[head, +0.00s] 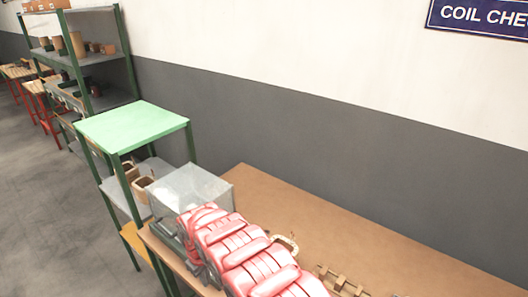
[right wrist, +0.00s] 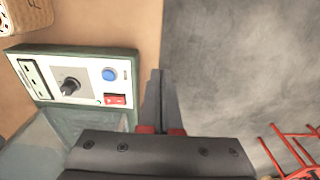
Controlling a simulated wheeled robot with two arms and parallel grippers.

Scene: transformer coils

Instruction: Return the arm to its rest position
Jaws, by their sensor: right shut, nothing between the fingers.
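My right arm (head: 250,255), with red and pink segments, reaches over the near left part of the workbench in the head view. Its gripper is largely hidden there behind the arm. In the right wrist view my right gripper (right wrist: 158,78) has its two dark fingers together, with nothing between them. It points along the boundary between the brown bench top and the grey floor, beside a control panel. My left gripper is not in view.
The control panel (right wrist: 85,75) has a blue button, red switch and black knob. A clear box (head: 195,185) stands at the bench's left end. A green-topped shelf (head: 135,125) stands beyond it. The workbench (head: 380,245) has open room behind my arm. Small wooden parts (head: 340,283) lie in front.

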